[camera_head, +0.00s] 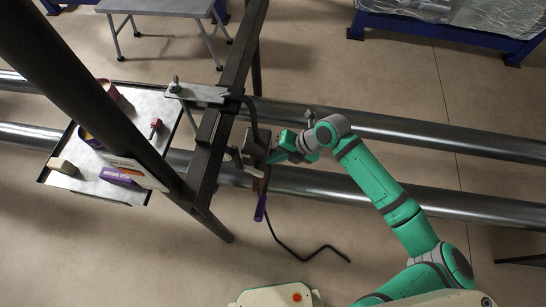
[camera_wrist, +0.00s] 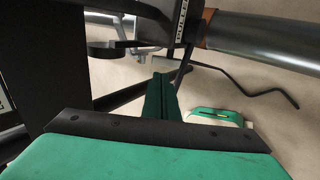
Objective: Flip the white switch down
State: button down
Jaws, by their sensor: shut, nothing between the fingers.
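I cannot make out a white switch for sure in either view. A dark grey-brown box (camera_head: 257,146) is mounted on the black metal stand, with a black cable running up from it. My gripper (camera_head: 274,157) is at the right side of this box, very close to it; whether they touch is unclear. In the wrist view my dark green fingers (camera_wrist: 160,97) are together and empty. Beyond them is a dark housing with a lettered label (camera_wrist: 181,20). My gripper may hide part of the box's face.
The black stand (camera_head: 213,140) crosses the middle. Long steel pipes (camera_head: 440,133) run behind it. A purple-handled tool (camera_head: 260,208) hangs below the box, near a bent black rod (camera_head: 300,258). A metal tray (camera_head: 85,190) with several items is at left. Open floor lies at lower left.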

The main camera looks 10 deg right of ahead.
aim_at(252, 169)
jog(key=x, duration=1.1)
